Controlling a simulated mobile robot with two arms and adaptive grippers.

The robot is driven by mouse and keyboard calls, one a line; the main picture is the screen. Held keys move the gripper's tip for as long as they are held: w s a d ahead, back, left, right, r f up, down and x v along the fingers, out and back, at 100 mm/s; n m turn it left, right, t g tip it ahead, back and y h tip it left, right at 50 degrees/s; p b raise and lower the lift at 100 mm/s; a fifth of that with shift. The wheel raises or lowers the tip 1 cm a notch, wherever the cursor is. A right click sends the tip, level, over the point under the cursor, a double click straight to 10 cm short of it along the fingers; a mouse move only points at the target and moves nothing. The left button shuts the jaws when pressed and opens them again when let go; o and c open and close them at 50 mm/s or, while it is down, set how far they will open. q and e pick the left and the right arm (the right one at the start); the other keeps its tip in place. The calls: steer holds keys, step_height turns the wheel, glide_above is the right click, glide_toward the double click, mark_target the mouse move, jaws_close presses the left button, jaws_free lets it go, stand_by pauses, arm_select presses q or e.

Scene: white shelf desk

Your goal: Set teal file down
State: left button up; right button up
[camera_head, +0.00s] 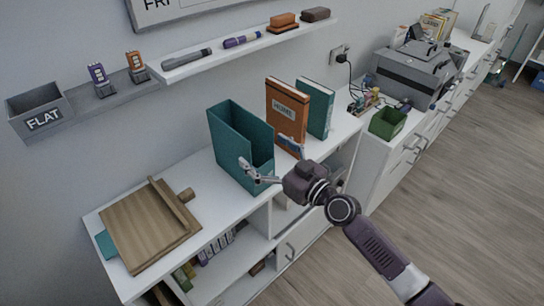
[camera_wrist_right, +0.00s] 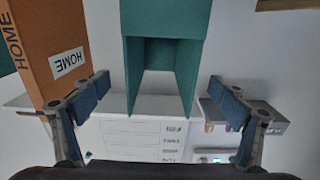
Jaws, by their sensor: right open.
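The teal file (camera_head: 228,150), an open-fronted box, stands upright on the white shelf desk (camera_head: 210,197), left of an orange binder (camera_head: 287,112). My right gripper (camera_head: 265,154) is open at the file's right front side, its fingers spread apart. In the right wrist view the teal file (camera_wrist_right: 127,70) shows its hollow inside, between and beyond the open fingers (camera_wrist_right: 165,100). No contact between fingers and file is clear. The file's base is partly hidden by the gripper in the head view. My left gripper is not in view.
The orange binder stands close by the right gripper, with a teal binder (camera_head: 315,108) behind it. A wooden board (camera_head: 150,230) lies on the desk's left part. A wall shelf (camera_head: 240,52) with markers hangs above. A green bin (camera_head: 387,123) stands farther right.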

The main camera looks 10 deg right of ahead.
steer(key=v, duration=0.3)
steer(key=shift+s+d, duration=0.1)
steer(key=shift+s, duration=0.1)
steer(key=s+d+f+m+g+h, duration=0.2)
steer(key=d+f+h, duration=0.15)
steer(key=f, duration=1.05)
steer(key=s+d+f+m+g+h, duration=0.15)
steer(key=d+f, duration=0.35)
steer(key=f, duration=0.8)
steer(key=s+d+f+m+g+h, duration=0.1)
steer(key=s+d+f+g+h, duration=0.15)
steer(key=s+f, duration=0.65)
steer(key=s+d+f+g+h, duration=0.1)
steer(key=s+d+f, duration=0.2)
steer(key=s+f, duration=0.6)
steer(key=s+f+g, duration=0.2)
steer(key=s+f, duration=0.3)
steer(key=s, duration=0.5)
steer(key=s+d+f+g+h, duration=0.1)
steer(key=s+f, duration=0.4)
steer(key=s, duration=0.5)
steer(key=s+d+f+g+h, duration=0.1)
steer(key=s+f+g, duration=0.2)
steer(key=s+f, duration=0.3)
steer(key=s, duration=0.5)
steer(key=shift+g, duration=0.3)
